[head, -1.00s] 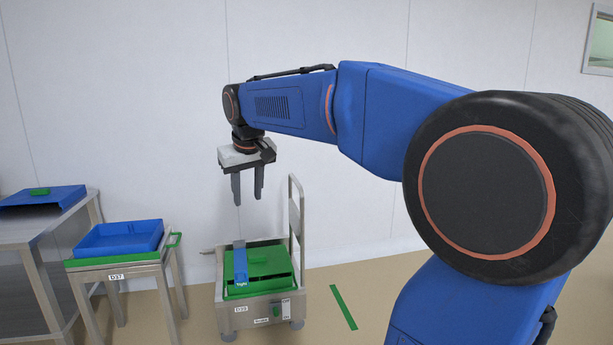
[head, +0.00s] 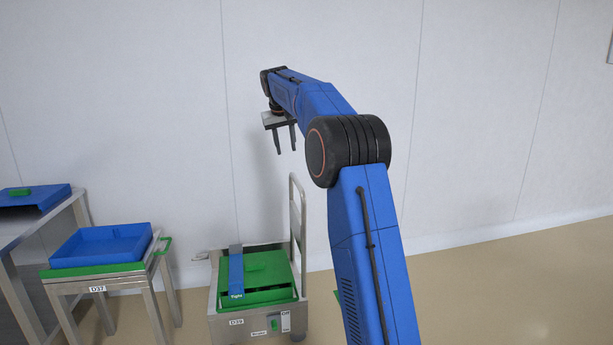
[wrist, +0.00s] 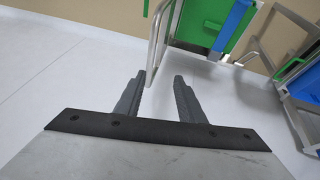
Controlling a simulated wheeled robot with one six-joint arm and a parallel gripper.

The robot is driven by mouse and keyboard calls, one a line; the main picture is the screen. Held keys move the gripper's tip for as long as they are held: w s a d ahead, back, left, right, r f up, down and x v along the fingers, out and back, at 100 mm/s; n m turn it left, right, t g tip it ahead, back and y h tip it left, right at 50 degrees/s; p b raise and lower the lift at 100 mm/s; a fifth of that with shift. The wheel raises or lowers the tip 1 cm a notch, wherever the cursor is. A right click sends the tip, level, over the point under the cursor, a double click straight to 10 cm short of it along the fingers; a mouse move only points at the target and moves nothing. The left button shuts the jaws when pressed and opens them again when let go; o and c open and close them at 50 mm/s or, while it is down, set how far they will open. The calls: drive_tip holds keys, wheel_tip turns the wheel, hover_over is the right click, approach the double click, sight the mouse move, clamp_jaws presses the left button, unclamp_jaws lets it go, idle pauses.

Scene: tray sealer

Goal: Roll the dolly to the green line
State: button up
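The dolly (head: 222,328) is a low metal cart on casters, labelled D29, with a tall handle frame (head: 304,225) on its right side. It carries a green lidded box (head: 270,262) with a blue strip (head: 236,270) across it. The green line (head: 337,297) lies on the floor right of the dolly, mostly hidden behind my arm. My gripper (head: 287,150) is open and empty, above the dolly and apart from it. In the wrist view my gripper (wrist: 162,78) has its fingers spread, with the handle frame (wrist: 158,40) just beyond them.
Left of the dolly stands a metal stand (head: 97,289) labelled D37 with a blue tray (head: 100,246). A metal table (head: 20,232) is at the far left. A wall runs behind everything. The floor at right (head: 500,285) is clear.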

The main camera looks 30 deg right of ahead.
drive_tip(key=w+d, duration=0.2)
drive_tip(key=d, duration=0.1)
approach(296, 180)
drive_tip(key=x, duration=0.8)
drive_tip(key=shift+w+d+f, duration=0.1)
drive_tip(key=shift+w+d, duration=0.05)
drive_tip(key=shift+w, duration=0.1)
clamp_jaws()
